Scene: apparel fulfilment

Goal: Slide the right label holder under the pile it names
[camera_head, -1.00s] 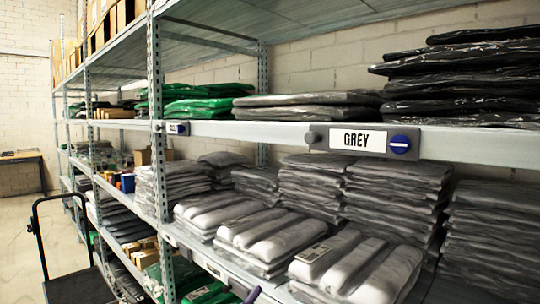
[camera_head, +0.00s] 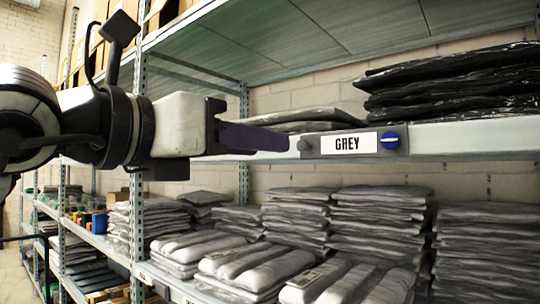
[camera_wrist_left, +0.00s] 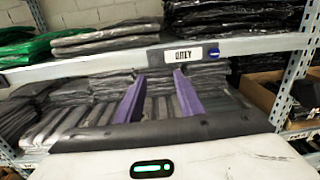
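The GREY label holder (camera_head: 347,144) is on the front edge of the upper shelf, with a grey knob at its left end and a blue one at its right. It sits below the left part of the black bagged pile (camera_head: 450,88); the grey bagged pile (camera_head: 318,117) is to its left, partly hidden by my arm. My left gripper (camera_head: 252,138) has purple fingers, just left of the holder in the head view. In the left wrist view the gripper (camera_wrist_left: 158,94) is open and empty, with the holder (camera_wrist_left: 192,53) beyond its fingertips. My right gripper is out of view.
The shelf edge (camera_head: 470,137) runs across just behind the gripper. Below it, stacks of grey bagged garments (camera_head: 378,222) fill the lower shelf. An upright post (camera_wrist_left: 296,62) and a cardboard box (camera_wrist_left: 262,92) stand right in the wrist view. Green bags (camera_wrist_left: 28,48) lie left.

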